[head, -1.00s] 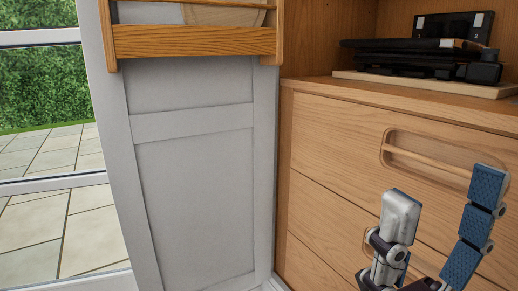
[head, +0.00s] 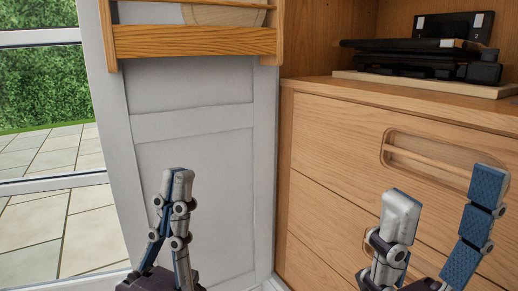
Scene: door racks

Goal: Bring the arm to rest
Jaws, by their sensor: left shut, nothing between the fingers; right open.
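My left gripper (head: 177,172) shows in the lower left-middle of the head view, in front of the grey-white door panel (head: 190,135). Its fingertips point up and meet, with nothing between them. My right gripper (head: 445,190) is at the lower right, in front of the wooden drawers (head: 325,180). Its blue-padded finger and its pale finger stand wide apart, with nothing between them.
A wooden door rack (head: 195,42) hangs on the upper door and holds a round wooden board (head: 225,15). Black devices (head: 415,58) sit on a board on the cabinet shelf at upper right. A glazed door frame (head: 120,130) and paved patio (head: 50,215) are at left.

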